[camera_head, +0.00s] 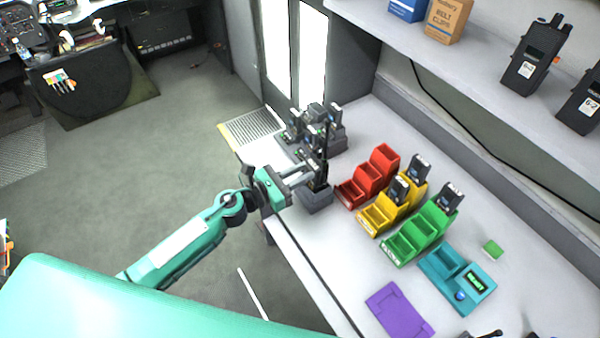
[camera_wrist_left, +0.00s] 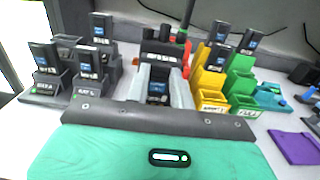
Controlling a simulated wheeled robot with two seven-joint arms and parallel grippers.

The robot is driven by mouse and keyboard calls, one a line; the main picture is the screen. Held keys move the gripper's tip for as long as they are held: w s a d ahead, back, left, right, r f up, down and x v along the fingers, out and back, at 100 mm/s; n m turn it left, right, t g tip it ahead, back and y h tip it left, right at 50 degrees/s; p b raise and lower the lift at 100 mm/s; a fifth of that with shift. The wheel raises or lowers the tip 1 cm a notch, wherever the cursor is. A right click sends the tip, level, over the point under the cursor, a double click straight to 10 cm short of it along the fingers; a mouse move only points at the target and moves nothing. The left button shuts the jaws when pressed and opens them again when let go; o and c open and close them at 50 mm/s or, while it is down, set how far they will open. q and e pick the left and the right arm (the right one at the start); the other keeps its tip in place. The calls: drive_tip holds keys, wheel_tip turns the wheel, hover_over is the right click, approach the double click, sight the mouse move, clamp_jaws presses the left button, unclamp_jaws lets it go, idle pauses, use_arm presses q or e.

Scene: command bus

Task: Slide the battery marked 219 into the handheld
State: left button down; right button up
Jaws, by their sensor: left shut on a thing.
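My left gripper (camera_head: 310,178) is shut at the grey stand (camera_head: 316,198) on the near left part of the counter. In the left wrist view its two fingers (camera_wrist_left: 158,88) close on a dark battery (camera_wrist_left: 157,90) with a pale label; I cannot read its number. A black handheld with an upright antenna (camera_head: 325,150) is at the gripper's tips, apparently in the grey stand. In the left wrist view its dark body (camera_wrist_left: 165,48) is just beyond the fingers. Whether the battery touches the handheld is hidden. My right gripper is not in view.
Charger docks with batteries (camera_wrist_left: 88,62) stand beside the stand. Red bins (camera_head: 370,175) look empty; yellow (camera_head: 378,215) and green bins (camera_head: 415,240) have batteries. Radios (camera_head: 538,60) stand on the shelf.

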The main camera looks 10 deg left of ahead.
use_arm(q)
drive_tip(key=shift+f+b, duration=0.25)
drive_tip(key=shift+b, duration=0.05)
idle(0.4)
drive_tip(key=c, duration=1.1)
unclamp_jaws()
drive_tip(key=shift+c, duration=0.2)
drive_tip(key=b+v, duration=0.5)
drive_tip(key=v, duration=0.9)
drive_tip(key=shift+b, duration=0.35)
